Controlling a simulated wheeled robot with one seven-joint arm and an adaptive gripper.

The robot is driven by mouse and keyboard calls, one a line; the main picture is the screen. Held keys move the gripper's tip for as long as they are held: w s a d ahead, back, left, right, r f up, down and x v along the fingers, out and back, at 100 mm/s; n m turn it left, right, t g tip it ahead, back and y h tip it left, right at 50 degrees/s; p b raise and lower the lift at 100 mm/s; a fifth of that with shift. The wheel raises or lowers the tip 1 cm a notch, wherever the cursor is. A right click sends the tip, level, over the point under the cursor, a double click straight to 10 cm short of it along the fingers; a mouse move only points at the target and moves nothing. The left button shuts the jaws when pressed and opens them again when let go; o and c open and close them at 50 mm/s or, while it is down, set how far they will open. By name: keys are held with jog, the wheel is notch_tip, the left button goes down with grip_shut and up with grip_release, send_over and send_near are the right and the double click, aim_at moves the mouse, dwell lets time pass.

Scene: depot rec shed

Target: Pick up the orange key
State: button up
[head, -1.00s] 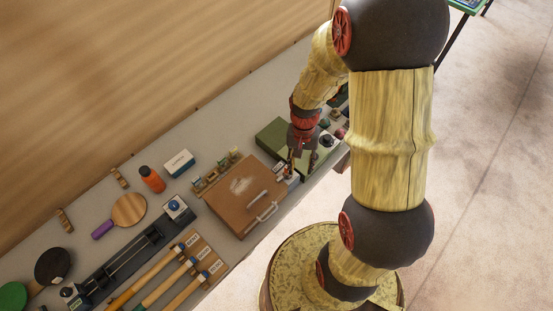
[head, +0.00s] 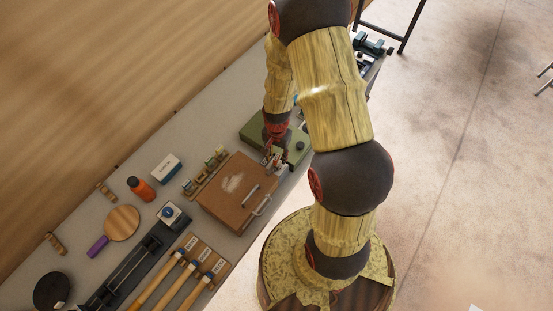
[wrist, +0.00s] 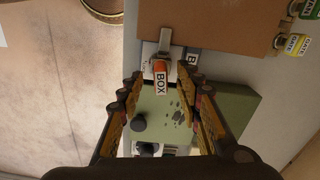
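The orange key (wrist: 161,68) shows in the wrist view as an orange tag with a white label reading BOX. It is at a small white block with a grey metal bar, beside the brown case. My gripper (wrist: 158,88) is open, with its fingers apart on either side of the tag; I cannot tell whether they touch it. In the head view my gripper (head: 274,158) is low at the case's far right corner. The key is too small and partly hidden there to make out clearly.
The brown case (head: 232,205) with a handle lies close to my gripper. A green case (head: 254,129) lies just beyond. Other labelled keys (wrist: 296,44) stand along the brown case's far side. An orange bottle (head: 140,189) and a white box (head: 166,168) stand farther left on the bench.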

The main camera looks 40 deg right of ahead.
jog(key=shift+f, duration=0.95)
jog(key=c, duration=0.3)
grip_shut()
jog(key=shift+w, duration=0.1)
